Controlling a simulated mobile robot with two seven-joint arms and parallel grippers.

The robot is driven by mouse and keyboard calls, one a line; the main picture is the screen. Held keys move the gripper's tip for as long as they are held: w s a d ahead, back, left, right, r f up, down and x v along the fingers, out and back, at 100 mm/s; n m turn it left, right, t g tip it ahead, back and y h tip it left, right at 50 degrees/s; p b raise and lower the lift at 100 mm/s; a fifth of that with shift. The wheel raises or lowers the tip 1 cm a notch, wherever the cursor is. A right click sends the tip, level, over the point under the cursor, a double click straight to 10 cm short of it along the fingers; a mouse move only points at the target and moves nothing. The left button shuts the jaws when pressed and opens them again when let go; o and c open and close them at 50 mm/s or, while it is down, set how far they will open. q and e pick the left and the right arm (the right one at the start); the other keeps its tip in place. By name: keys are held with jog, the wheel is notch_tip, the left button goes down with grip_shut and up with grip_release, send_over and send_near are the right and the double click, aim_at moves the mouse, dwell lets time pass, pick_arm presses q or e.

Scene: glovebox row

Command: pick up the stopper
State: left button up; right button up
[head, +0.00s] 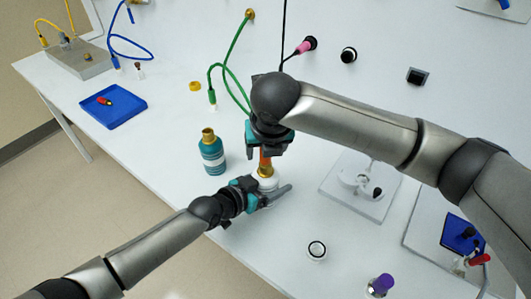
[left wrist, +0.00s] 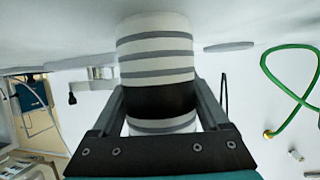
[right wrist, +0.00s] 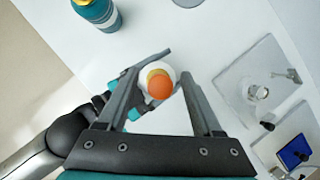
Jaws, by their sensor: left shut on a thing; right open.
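A white bottle with grey stripes (left wrist: 155,50) stands between the fingers of my left gripper (head: 262,196), which is shut on it. A dark band crosses its side in the left wrist view. An orange piece, seemingly the stopper (right wrist: 160,87), sits on top of a yellowish neck; it also shows in the head view (head: 265,162). My right gripper (right wrist: 165,90) is open above the bottle, pointing down. In the right wrist view its fingers lie to either side of the orange piece, with gaps on both sides.
A teal bottle with a gold cap (head: 212,152) stands just left of the grippers. A green hose (head: 228,70) hangs behind them. A white plate with a fixture (head: 350,200) lies to the right.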

grip_shut()
dwell(0.5)
